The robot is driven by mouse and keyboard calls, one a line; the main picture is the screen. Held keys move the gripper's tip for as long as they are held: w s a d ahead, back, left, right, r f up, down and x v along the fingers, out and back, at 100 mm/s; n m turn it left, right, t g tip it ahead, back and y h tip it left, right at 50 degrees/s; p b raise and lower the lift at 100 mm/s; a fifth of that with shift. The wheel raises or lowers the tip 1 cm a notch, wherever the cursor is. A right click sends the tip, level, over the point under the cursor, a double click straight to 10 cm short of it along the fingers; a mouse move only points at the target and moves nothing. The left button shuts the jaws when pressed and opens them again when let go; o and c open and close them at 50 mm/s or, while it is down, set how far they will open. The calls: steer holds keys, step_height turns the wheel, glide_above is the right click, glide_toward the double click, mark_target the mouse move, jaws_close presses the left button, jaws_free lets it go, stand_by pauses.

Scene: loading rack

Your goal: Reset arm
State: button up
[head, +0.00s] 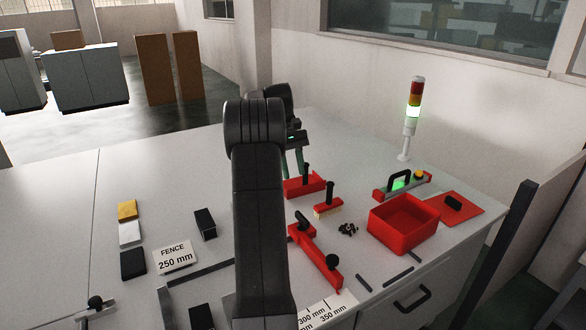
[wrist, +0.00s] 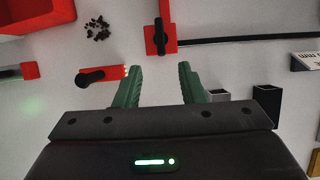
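My gripper (head: 292,166) is beyond my raised black arm in the head view, pointing down over the bench near a red block with a black handle (head: 304,184). In the wrist view, the two green fingers of my gripper (wrist: 159,70) stand apart with bare white bench between their tips. The gripper is open and holds nothing. A red piece with a black knob (wrist: 100,75) lies left of the fingers in the wrist view. My arm hides part of the bench middle in the head view.
A red bin (head: 404,224), a red clamp bar (head: 316,256) and small black parts (head: 348,229) lie on the right. A signal tower (head: 411,118) shows green at the back. A "FENCE 250 mm" sign (head: 174,257) is on the left.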

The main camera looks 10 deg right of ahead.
mark_target(302, 216)
steer(key=shift+f, duration=0.1)
steer(key=p+x, duration=0.1)
steer(key=x, duration=1.2)
steer(key=shift+s+d+f, duration=0.1)
steer(key=shift+s+f, duration=0.1)
steer(key=shift+f, duration=0.15)
